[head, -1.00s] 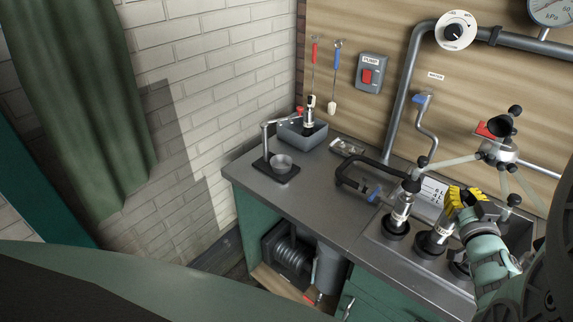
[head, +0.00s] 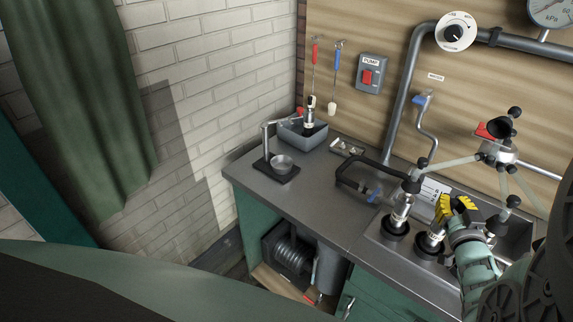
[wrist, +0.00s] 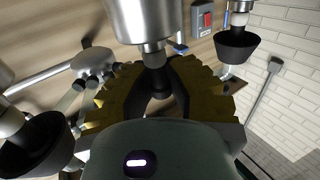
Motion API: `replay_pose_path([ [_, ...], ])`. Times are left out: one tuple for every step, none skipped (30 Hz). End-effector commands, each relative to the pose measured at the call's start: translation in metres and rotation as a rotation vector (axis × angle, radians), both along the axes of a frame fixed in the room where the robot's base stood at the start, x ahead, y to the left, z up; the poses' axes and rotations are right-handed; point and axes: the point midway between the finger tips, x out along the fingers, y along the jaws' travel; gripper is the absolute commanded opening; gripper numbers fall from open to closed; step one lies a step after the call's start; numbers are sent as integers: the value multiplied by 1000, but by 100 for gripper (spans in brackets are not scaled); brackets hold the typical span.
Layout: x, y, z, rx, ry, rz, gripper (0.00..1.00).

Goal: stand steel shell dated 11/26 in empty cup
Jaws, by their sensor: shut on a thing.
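My gripper (head: 457,206), with yellow ribbed fingers, is over the right part of the bench. In the wrist view its fingers (wrist: 160,90) are closed around the narrow end of a steel shell (wrist: 145,18), whose wide body runs out of the top of the picture. No date is readable. Two steel shells stand in black cups: one at the left (head: 401,212) and one (head: 431,238) just below my gripper. In the wrist view a black cup (wrist: 237,46) with a shell is at the right, and another (wrist: 42,145) is at the left. My arm hides the bench further right; no empty cup shows clearly.
A black clamp frame (head: 352,172) lies left of the cups. A spider-armed manifold (head: 500,150) with black knobs is close behind my gripper. The front left bench is clear.

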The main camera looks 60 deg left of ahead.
Motion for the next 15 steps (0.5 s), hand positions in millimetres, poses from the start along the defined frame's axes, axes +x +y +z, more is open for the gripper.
replay_pose_path([
  [1, 0, 1, 2, -2, -1, 0],
  [1, 0, 1, 2, -2, -1, 0],
  [1, 0, 1, 2, -2, -1, 0],
  [1, 0, 1, 2, -2, -1, 0],
  [1, 0, 0, 2, -2, -1, 0],
  [1, -1, -2, 2, -2, -2, 0],
  [1, -1, -3, 2, -2, -2, 0],
  [1, -1, -2, 1, -1, -1, 18],
  [1, -1, -2, 1, -1, -1, 22],
  [1, -1, -2, 1, -1, -1, 25],
  [1, -1, -2, 1, -1, -1, 28],
  [1, -1, -2, 0, -1, -1, 32],
  [1, -1, -2, 1, -1, -2, 36],
  [1, -1, -2, 1, -1, -1, 39],
  [1, -1, -2, 1, -1, -2, 43],
])
